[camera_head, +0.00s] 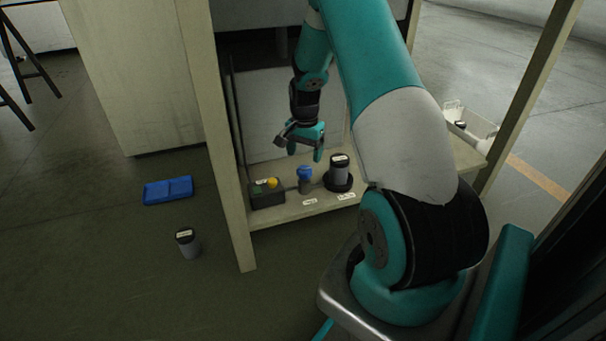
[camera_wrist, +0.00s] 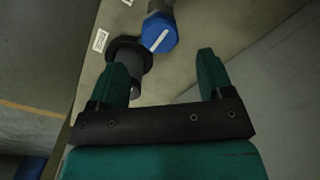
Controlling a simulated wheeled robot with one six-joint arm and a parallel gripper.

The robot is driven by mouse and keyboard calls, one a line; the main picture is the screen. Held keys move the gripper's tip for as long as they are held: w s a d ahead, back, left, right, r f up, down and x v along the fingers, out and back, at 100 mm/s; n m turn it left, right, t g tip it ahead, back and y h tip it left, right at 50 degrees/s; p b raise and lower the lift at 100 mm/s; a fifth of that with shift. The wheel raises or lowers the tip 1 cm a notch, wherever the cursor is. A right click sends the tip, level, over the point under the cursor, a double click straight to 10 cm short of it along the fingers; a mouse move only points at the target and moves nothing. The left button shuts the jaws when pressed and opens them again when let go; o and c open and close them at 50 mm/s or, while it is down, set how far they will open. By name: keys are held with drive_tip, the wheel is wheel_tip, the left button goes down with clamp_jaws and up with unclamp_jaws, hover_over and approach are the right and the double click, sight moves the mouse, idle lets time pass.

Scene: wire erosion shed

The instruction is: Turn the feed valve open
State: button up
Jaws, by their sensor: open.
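The feed valve appears to be the blue knob (camera_head: 304,173) on a grey body, standing on the low shelf. In the wrist view the blue knob (camera_wrist: 158,33) shows a white line across its face, slanting. My gripper (camera_head: 305,149) hangs above and near the knob, apart from it. In the wrist view my gripper (camera_wrist: 163,62) has its two teal fingers spread wide with nothing held, and the knob lies beyond the fingertips. A small white label (camera_head: 309,202) lies on the shelf before the knob; its text is too small to read.
A dark canister on a black round base (camera_head: 339,174) stands close right of the knob. A dark box with a yellow button (camera_head: 267,193) stands left. The shelf post (camera_head: 222,150) is nearby. A blue tray (camera_head: 168,190) and another canister (camera_head: 188,243) are on the floor.

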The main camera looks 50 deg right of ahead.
sight(304, 169)
wheel_tip(304, 169, down, 6)
drive_tip(key=b, duration=0.2)
drive_tip(key=shift+b, duration=0.3)
drive_tip(key=shift+r, duration=0.1)
drive_tip(key=c, duration=0.9)
